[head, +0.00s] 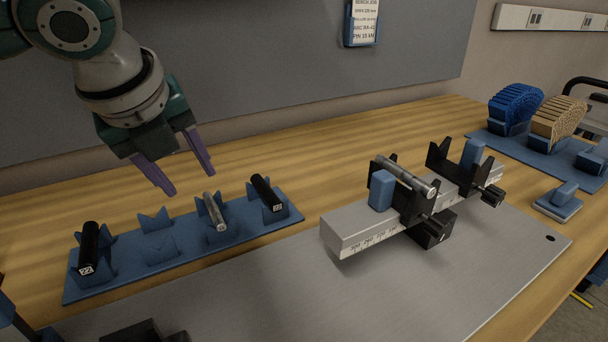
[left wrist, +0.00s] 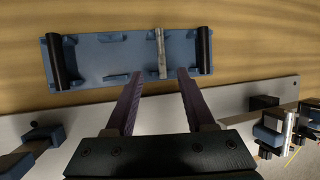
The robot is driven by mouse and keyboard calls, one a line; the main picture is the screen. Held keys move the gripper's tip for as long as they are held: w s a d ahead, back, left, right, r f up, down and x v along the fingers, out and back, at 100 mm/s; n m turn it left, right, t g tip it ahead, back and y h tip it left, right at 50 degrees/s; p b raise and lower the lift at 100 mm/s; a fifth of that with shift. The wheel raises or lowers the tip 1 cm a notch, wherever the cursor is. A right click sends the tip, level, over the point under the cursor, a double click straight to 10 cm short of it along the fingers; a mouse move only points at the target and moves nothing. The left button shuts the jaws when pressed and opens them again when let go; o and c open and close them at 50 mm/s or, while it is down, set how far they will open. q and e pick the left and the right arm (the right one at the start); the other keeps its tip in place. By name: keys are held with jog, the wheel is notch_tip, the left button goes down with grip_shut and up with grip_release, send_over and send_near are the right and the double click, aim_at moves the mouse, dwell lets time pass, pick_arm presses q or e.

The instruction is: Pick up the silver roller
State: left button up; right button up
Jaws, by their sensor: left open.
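A silver roller (head: 214,212) lies in a V-shaped cradle on the blue rack (head: 118,276), between an empty cradle and a black roller. It also shows in the left wrist view (left wrist: 161,52). A second silver roller (head: 405,176) rests across black supports on the grey rail. My left gripper (head: 192,182) is open and empty, its purple fingers pointing down above the rack. In the left wrist view its fingertips (left wrist: 160,75) lie either side of the line of the rack's silver roller, apart from it. My right gripper is not in view.
The grey rail (head: 352,228) with black supports and blue blocks lies to the right on a metal plate. Blue and tan ribbed pieces sit at the far right. Wood behind the rack is clear.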

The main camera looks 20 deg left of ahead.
aim_at(211, 208)
pick_arm(q)
jog(key=x, duration=0.4)
jog(key=shift+w+d+f+b, duration=0.1)
jog(key=shift+w+b, duration=0.05)
jog(key=shift+b, duration=0.15)
jog(key=b+x, duration=0.1)
jog(key=x, duration=0.4)
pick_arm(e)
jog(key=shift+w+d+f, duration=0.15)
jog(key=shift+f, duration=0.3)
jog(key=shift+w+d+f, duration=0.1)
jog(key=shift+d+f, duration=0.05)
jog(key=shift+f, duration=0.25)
pick_arm(q)
jog(key=shift+f, duration=0.2)
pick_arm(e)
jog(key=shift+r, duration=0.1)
pick_arm(q)
grip_shut()
